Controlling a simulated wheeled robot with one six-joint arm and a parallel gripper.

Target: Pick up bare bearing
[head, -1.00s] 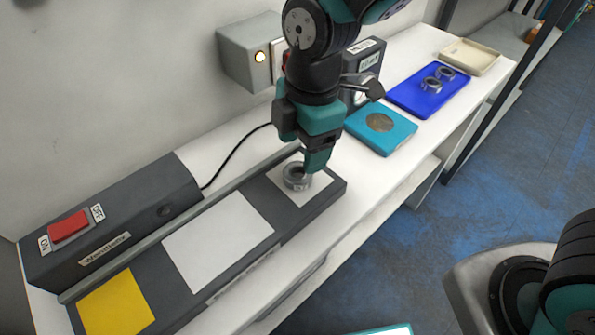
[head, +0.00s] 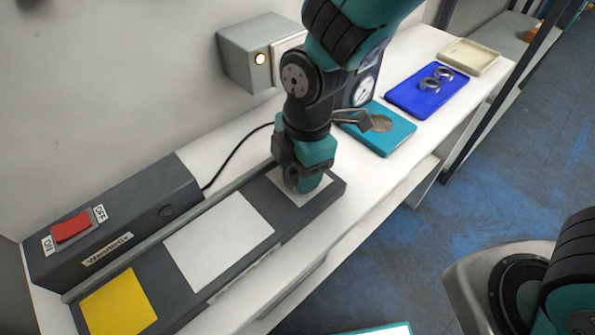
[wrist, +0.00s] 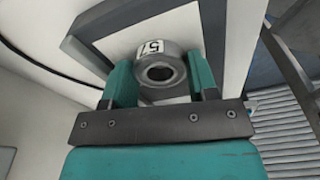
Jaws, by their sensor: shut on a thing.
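The bare bearing (wrist: 160,75) is a grey metal ring with a white label reading 57, seen between the fingers in the wrist view. My gripper (wrist: 163,82) is shut on it, one teal finger on each side. In the head view my gripper (head: 303,186) is low over the white square (head: 322,185) at the right end of the dark fixture, and it hides the bearing there. I cannot tell whether the bearing still touches the square.
The dark fixture (head: 235,272) also carries a larger white square (head: 218,240) and a yellow square (head: 118,305). A red switch (head: 71,228) stands behind its left part. To the right are a teal pad (head: 393,136), a blue tray (head: 407,100) with two rings (head: 436,80), and a cream tray (head: 470,55).

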